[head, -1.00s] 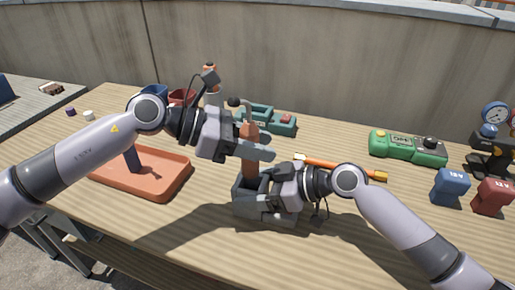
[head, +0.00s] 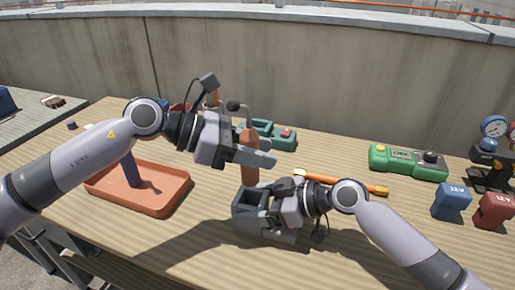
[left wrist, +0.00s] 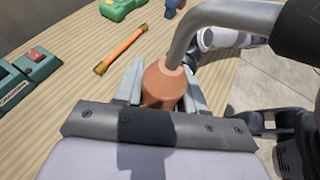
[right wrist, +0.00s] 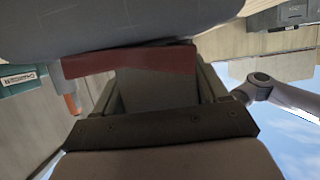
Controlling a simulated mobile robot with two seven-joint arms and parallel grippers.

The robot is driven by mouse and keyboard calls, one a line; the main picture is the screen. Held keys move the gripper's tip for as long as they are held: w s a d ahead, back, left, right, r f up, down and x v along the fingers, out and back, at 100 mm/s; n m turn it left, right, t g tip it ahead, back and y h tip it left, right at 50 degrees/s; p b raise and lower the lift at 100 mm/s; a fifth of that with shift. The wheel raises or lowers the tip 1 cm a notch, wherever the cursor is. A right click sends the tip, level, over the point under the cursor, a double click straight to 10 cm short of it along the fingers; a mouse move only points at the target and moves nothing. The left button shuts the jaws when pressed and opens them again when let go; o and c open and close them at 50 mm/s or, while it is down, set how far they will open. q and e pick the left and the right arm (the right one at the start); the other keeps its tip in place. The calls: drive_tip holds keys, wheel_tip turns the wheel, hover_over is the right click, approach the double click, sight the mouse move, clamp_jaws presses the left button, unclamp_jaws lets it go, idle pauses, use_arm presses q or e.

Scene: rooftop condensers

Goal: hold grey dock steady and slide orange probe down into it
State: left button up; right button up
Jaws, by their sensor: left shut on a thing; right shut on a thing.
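The orange probe (head: 251,172) stands roughly upright, with a bent grey tube at its top. My left gripper (head: 262,156) is shut on it above the dock; the probe also shows between the fingers in the left wrist view (left wrist: 160,88). The grey dock (head: 250,222) is an open-topped block on the table. My right gripper (head: 280,208) is shut on its right side. The probe's lower end is at the dock's top opening in the head view; I cannot tell whether it is inside. In the right wrist view a dark dock wall (right wrist: 155,92) fills the jaws.
An orange tray (head: 165,205) with a blue post lies left. A teal device (head: 284,138) stands behind, an orange stick (head: 345,184) lies right. A green box (head: 400,160), blue block (head: 451,200), red block (head: 494,210) and gauges (head: 495,128) stand farther right. The front table is clear.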

sight(258, 181)
use_arm(q)
drive_tip(key=shift+f, duration=1.45)
drive_tip(key=shift+f, duration=0.9)
drive_tip(key=shift+r, duration=2.55)
drive_tip(key=shift+f, duration=0.25)
drive_tip(key=shift+f, duration=1.4)
drive_tip(key=shift+f, duration=0.2)
drive_tip(key=shift+f, duration=0.4)
drive_tip(key=shift+f, duration=0.15)
